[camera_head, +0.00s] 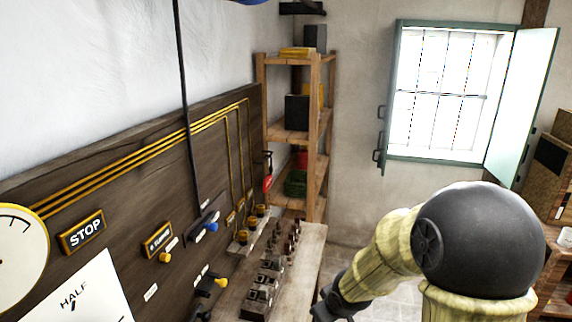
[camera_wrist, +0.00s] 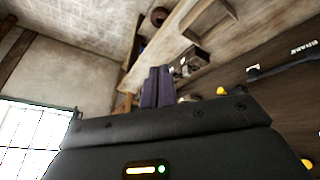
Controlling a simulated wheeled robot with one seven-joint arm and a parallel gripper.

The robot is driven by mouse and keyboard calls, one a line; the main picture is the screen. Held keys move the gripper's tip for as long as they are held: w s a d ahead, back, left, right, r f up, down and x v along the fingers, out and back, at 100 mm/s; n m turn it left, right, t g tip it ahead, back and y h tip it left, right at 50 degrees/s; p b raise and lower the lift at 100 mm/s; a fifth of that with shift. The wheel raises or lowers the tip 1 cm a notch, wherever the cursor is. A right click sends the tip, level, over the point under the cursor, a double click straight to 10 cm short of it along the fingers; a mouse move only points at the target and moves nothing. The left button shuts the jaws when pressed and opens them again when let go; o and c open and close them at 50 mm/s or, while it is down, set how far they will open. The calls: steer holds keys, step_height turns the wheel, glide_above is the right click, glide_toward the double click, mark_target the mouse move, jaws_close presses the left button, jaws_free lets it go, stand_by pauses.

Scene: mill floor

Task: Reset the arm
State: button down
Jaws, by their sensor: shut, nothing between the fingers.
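My arm rises at the right of the head view, and its lower end shows as a dark wrist part (camera_head: 338,300) at the bottom edge, just right of the bench. The fingertips are not clear there. In the wrist view my gripper (camera_wrist: 158,84) shows as two dark fingers pressed side by side, shut with nothing between them. The wrist picture is rolled, with the floor at the top and the window at lower left. The fingers appear in front of the bench, apart from it as far as I can tell.
A wooden bench (camera_head: 303,258) with several small metal blocks runs along the dark control panel (camera_head: 120,165) with its levers and STOP sign (camera_head: 82,233). A wooden shelf (camera_head: 288,133) stands in the back corner. A window (camera_head: 446,92) has an open shutter. Stone floor shows beyond the bench.

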steer(key=s+d+r+m+g, duration=0.1)
steer(key=s+d+m, duration=0.1)
steer(key=s, duration=0.5)
steer(key=s+d+r+m+g+h, duration=0.1)
steer(key=s+d+m, duration=0.2)
steer(key=s, duration=0.3)
steer(key=shift+s+r+m+g, duration=0.15)
steer(key=shift+s+m+g, duration=0.25)
steer(key=shift+m, duration=0.2)
